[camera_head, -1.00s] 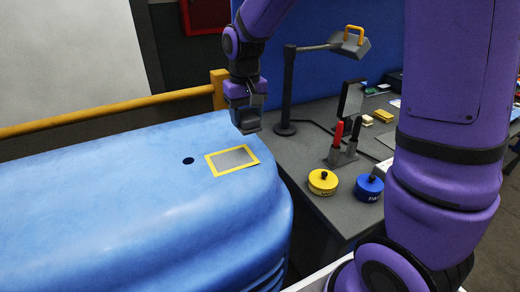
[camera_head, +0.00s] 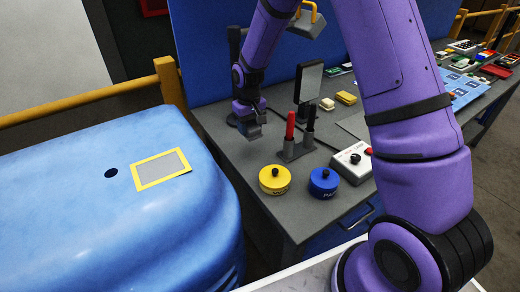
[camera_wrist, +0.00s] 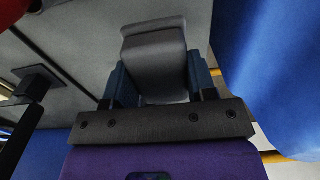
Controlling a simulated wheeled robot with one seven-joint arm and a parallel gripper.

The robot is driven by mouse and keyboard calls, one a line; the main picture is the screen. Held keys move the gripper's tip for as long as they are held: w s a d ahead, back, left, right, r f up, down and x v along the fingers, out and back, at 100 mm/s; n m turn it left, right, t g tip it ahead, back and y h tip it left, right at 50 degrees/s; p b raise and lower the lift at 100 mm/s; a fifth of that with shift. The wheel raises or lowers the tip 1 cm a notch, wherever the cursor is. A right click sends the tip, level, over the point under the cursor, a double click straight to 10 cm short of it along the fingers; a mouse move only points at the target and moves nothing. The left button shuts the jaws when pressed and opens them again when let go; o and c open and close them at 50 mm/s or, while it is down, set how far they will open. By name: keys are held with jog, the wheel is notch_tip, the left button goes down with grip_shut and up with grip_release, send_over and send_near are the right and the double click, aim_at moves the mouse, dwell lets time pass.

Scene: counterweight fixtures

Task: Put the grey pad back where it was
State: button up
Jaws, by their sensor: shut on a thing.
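My gripper (camera_head: 249,125) is over the grey bench, to the left of the pen holder, pointing down. It is shut on the grey pad (camera_wrist: 155,55), a block with a rounded edge that shows between the two blue fingers in the wrist view. In the head view the pad (camera_head: 254,134) is a small grey shape below the fingers. I cannot tell how high it is above the bench.
A holder (camera_head: 297,150) with a red and a black upright item stands right of the gripper. A yellow knobbed weight (camera_head: 275,180) and a blue one (camera_head: 323,183) sit near the bench's front edge. A lamp (camera_head: 307,20) and dark upright panel (camera_head: 309,82) stand behind.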

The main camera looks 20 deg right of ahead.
aim_at(250, 124)
notch_tip(250, 124, down, 9)
jog(key=shift+f, duration=0.1)
dwell(0.4)
jog(key=shift+f, duration=0.1)
jog(key=o, duration=0.9)
notch_tip(250, 124, up, 12)
jog(key=shift+r, duration=0.25)
